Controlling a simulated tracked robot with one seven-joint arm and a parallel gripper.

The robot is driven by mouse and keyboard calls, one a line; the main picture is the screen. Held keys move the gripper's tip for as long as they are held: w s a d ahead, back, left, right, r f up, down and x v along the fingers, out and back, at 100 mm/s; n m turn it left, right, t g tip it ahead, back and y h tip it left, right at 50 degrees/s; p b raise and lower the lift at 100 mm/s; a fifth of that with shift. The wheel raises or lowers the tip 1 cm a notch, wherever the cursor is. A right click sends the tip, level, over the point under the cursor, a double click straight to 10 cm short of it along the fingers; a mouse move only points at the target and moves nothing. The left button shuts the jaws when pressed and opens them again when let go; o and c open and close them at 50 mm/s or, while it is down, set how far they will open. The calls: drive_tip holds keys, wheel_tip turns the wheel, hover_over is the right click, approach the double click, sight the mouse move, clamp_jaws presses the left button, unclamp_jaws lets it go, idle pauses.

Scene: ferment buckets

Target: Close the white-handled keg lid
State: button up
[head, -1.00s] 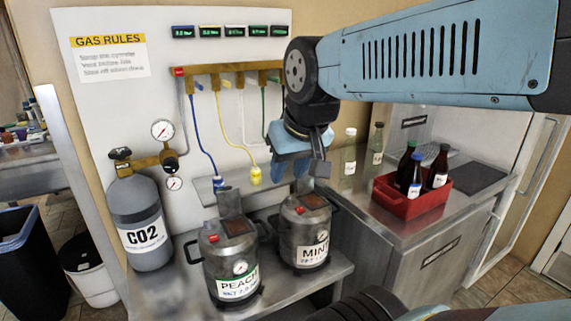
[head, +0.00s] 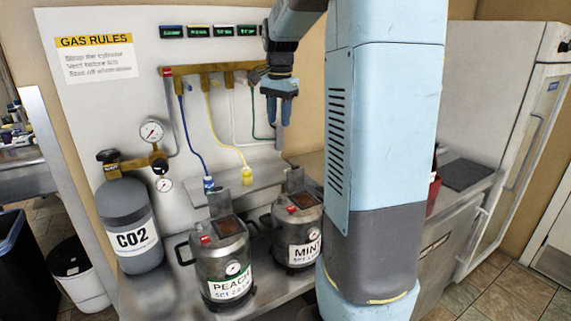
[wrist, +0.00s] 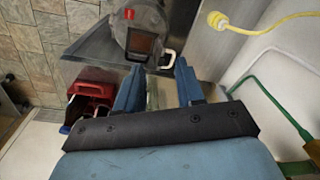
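Two steel kegs stand on the metal bench in the head view, the peach keg (head: 222,268) and the mint keg (head: 297,237). Each has a grey lid standing upright at its top opening: the peach lid (head: 220,204) and the mint lid (head: 294,180). In the wrist view a keg top (wrist: 152,18) shows a dark square opening and a white handle (wrist: 168,59) beside it, probably the mint keg's. My gripper (head: 279,112) hangs above and behind the mint keg near the wall panel. Its fingers (wrist: 160,85) are apart and empty, with the handle beyond their tips.
The gas hoses and yellow connector (head: 246,176) hang close beside my gripper. A CO2 cylinder (head: 132,236) stands at left. The red crate (wrist: 92,84) sits on the counter, mostly hidden by my arm in the head view.

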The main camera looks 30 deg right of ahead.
drive_tip(key=w+d+f+m+g, duration=0.2)
drive_tip(key=w+d+f+m, duration=0.3)
drive_tip(key=w+d+f, duration=0.3)
approach(293, 178)
drive_tip(key=w+f, duration=0.1)
drive_tip(key=f, duration=0.1)
drive_tip(key=w+d+f, duration=0.1)
drive_tip(key=f, duration=0.1)
drive_tip(key=w+f, duration=0.1)
drive_tip(key=f, duration=0.1)
drive_tip(key=shift+w+d+f, duration=0.1)
drive_tip(key=shift+w+d, duration=0.05)
drive_tip(key=shift+w, duration=0.15)
drive_tip(key=shift+c, duration=0.3)
clamp_jaws()
idle(0.8)
